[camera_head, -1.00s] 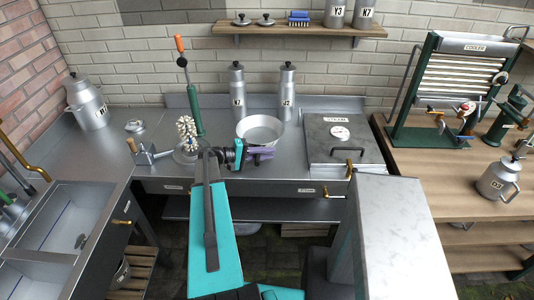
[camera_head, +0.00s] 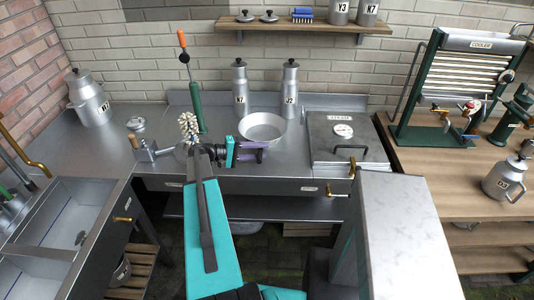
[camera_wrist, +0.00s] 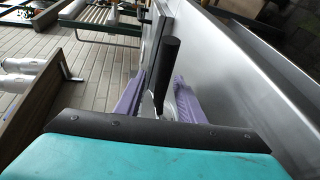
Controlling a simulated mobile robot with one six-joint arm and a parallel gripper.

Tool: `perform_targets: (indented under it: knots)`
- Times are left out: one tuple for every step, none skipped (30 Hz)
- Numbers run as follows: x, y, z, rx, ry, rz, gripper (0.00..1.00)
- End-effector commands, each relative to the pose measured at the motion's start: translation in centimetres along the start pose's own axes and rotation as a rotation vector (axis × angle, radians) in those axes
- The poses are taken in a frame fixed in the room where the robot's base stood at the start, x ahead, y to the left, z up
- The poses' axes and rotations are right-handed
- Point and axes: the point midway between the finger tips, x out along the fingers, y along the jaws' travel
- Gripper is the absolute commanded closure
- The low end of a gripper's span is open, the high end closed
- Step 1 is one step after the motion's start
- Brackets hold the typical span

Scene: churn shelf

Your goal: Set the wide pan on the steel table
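The wide pan (camera_head: 262,120) is a round, shallow, silver pan. It rests upright on the steel table (camera_head: 100,150), in front of two tall canisters, in the head view. My gripper (camera_head: 262,151), with purple fingers, is just in front of the pan's near side and points right.
Canisters K7 (camera_head: 240,92) and J2 (camera_head: 289,92) stand behind the pan. The table's left part is partly clear.

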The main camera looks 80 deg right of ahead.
Motion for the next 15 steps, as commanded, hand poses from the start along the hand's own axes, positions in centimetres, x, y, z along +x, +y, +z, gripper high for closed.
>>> perform_targets:
  knots:
    - [-0.8,-0.4,0.1,0.001,0.002,0.0,0.65]
    - [-1.3,-0.3,0.0,0.001,0.002,0.001,0.65]
    - [-2.0,-0.3,0.0,0.001,0.003,0.001,0.65]
    - [-2.5,-0.3,0.0,0.001,0.003,0.001,0.65]
    - [-3.0,-0.3,0.0,0.001,0.002,0.001,0.65]
    - [-3.6,-0.3,0.0,0.0,0.002,0.0,0.65]
    - [-4.1,-0.3,0.0,0.0,0.003,0.0,0.65]
    - [-4.5,-0.3,0.0,0.001,0.002,0.0,0.65]
    - [-5.1,-0.3,0.0,0.001,0.001,0.0,0.65]
    - [-5.5,-0.3,0.0,0.001,0.001,0.0,0.65]
    - [-5.9,-0.2,0.0,0.001,0.002,-0.001,0.65]
    - [-6.3,-0.2,0.0,0.001,0.001,0.0,0.65]
    - [-6.6,-0.2,0.0,0.001,0.0,0.0,0.65]
    - [-6.8,-0.2,0.0,0.0,0.0,0.0,0.65]
    - [-7.1,-0.1,0.0,0.0,0.0,0.0,0.65]
